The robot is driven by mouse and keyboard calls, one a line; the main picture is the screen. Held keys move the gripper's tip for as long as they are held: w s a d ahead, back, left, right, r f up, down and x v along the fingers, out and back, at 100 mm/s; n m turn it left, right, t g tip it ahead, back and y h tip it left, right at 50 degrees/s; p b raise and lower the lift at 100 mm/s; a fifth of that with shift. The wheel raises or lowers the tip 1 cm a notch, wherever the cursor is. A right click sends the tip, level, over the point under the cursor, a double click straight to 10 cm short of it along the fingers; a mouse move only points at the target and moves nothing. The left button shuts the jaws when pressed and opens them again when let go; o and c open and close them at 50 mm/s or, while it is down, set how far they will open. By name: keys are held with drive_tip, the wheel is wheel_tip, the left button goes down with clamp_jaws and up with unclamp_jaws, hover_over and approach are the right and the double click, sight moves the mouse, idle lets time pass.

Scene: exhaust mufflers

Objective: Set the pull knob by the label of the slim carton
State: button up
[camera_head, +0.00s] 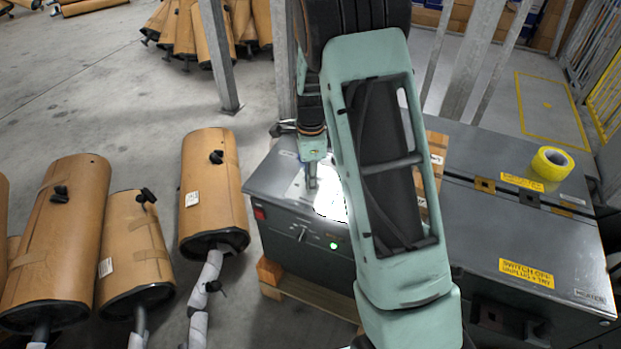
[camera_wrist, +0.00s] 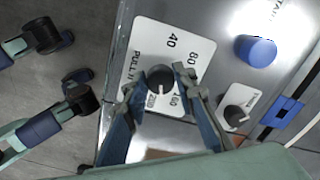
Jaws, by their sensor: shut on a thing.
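The dark round pull knob (camera_wrist: 161,79) sits on a white dial plate (camera_wrist: 147,52) printed with "PULL", 40, 80 and 160. My gripper (camera_wrist: 157,80) has one finger on either side of the knob and is shut on it. In the head view my gripper (camera_head: 311,183) reaches down to the top of the grey machine box (camera_head: 268,181); the knob is not discernible there. A brown carton-like thing (camera_head: 437,143) with a white label shows beside my arm, mostly hidden; I cannot tell whether it is the slim carton or read its label.
A blue button (camera_wrist: 257,51) and a smaller dark knob (camera_wrist: 234,115) sit right of the dial. A long grey chest (camera_head: 520,235) bears a yellow tape roll (camera_head: 552,163). Brown-wrapped mufflers (camera_head: 210,185) stand on the floor at left. Metal posts (camera_head: 217,55) rise behind.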

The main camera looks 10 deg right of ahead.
drive_tip(key=n, duration=0.3)
drive_tip(key=shift+n, duration=0.4)
drive_tip(key=n, duration=0.4)
drive_tip(key=shift+s+n, duration=0.1)
drive_tip(key=shift+n, duration=0.2)
drive_tip(key=n, duration=0.4)
drive_tip(key=shift+d+p, duration=0.1)
drive_tip(key=shift+p, duration=0.2)
drive_tip(key=n, duration=0.8)
drive_tip(key=shift+s+d+n+p, duration=0.1)
drive_tip(key=shift+d+n+p, duration=0.05)
drive_tip(key=shift+n+p, duration=0.2)
drive_tip(key=n, duration=0.3)
drive_tip(key=shift+n+p, duration=0.25)
drive_tip(key=shift+p, duration=0.15)
drive_tip(key=n+p, duration=0.1)
drive_tip(key=n, duration=0.2)
drive_tip(key=shift+d+r+n, duration=0.1)
drive_tip(key=shift+n, duration=0.2)
drive_tip(key=shift+n+p, duration=0.6)
drive_tip(key=shift+n, duration=1.2)
